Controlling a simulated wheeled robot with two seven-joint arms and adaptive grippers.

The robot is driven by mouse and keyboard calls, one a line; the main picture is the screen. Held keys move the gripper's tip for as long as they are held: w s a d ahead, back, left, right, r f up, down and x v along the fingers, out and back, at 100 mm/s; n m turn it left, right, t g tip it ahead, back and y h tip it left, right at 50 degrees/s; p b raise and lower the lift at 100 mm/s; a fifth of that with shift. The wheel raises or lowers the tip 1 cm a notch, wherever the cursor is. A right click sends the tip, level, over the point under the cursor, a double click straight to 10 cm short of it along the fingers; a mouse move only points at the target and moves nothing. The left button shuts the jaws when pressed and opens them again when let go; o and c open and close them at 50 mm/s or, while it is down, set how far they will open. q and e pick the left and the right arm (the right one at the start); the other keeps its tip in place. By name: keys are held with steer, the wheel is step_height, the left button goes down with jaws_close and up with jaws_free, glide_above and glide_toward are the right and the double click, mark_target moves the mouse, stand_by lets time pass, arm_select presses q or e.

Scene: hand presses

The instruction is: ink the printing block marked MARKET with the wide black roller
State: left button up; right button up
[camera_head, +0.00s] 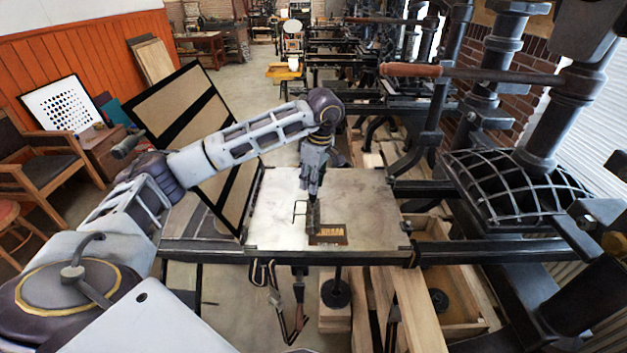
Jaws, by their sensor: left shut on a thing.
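My left gripper (313,188) reaches over the pale metal press bed (275,185) from the left and points down. It is shut on the wide black roller, gripping its upright handle (313,213). The printing block (328,236) is a small brown block with raised lettering near the bed's front edge. Its lettering is too small to read surely. Whether roller and block touch, I cannot tell. My right gripper is not in view.
A hinged black frame with tan panels (185,103) stands tilted left of the bed. The large iron press (520,185) with its wooden-handled bar (410,70) fills the right side. Tools hang below the bed's front edge. The bed's back and right are clear.

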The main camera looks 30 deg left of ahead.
mark_target(311, 195)
arm_select(q)
steer(key=shift+s+r, duration=0.1)
steer(key=shift+r, duration=0.05)
steer(key=shift+f, duration=2.6)
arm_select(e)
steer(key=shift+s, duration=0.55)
arm_select(q)
steer(key=shift+f, duration=0.35)
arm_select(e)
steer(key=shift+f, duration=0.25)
arm_select(q)
steer(key=shift+d+b, duration=0.1)
steer(key=shift+b, duration=0.2)
steer(key=shift+w+d+f, duration=0.1)
steer(key=shift+w+d, duration=0.3)
steer(key=shift+d, duration=0.3)
steer(key=shift+w+d, duration=0.4)
steer(key=shift+d, duration=0.25)
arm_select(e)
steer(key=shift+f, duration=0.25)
